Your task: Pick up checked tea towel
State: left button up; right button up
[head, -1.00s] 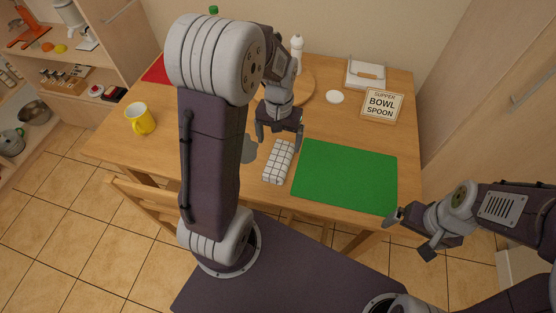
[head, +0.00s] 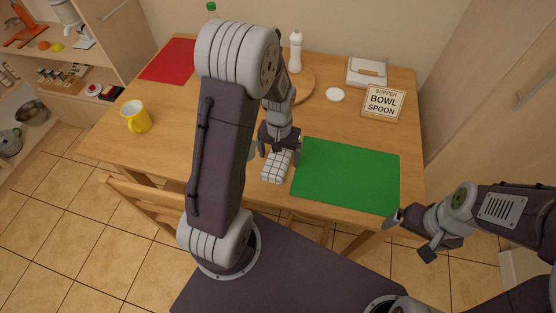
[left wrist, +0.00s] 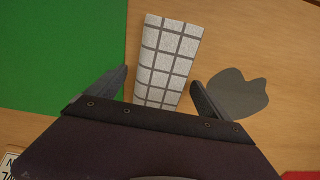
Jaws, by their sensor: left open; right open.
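The checked tea towel (head: 275,169) is a folded white bundle with dark grid lines, lying on the wooden table just left of the green mat. It also shows in the left wrist view (left wrist: 170,60), with its near part between the fingers. My left gripper (head: 279,153) is open over the towel's far end, one finger to each side; the left wrist view shows its spread fingers (left wrist: 158,87). Whether the fingers touch the towel I cannot tell. My right gripper (head: 411,233) is open and empty, off the table's front right corner.
The green mat (head: 347,176) lies right of the towel. A yellow mug (head: 136,117) stands at the left, a red mat (head: 169,61) at the back left. A sign (head: 383,102), white lid (head: 335,95) and white bottle (head: 295,52) are farther back. A chair (head: 150,205) is at the front.

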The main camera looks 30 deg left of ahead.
aim_at(279, 155)
pick_arm(q)
jog(key=c, duration=1.5)
notch_tip(279, 155, up, 4)
jog(key=shift+r+p, duration=0.2)
jog(key=shift+p, duration=0.4)
jog(key=s+d+r, duration=0.2)
jog(key=s, duration=0.1)
jog(key=s+d+r+p, duration=0.1)
jog(key=s+d+r, duration=0.1)
jog(key=s, duration=0.1)
jog(key=s+d+r, duration=0.2)
jog(key=s, duration=0.2)
jog(key=shift+s+r, duration=0.1)
jog(key=shift+r, duration=0.2)
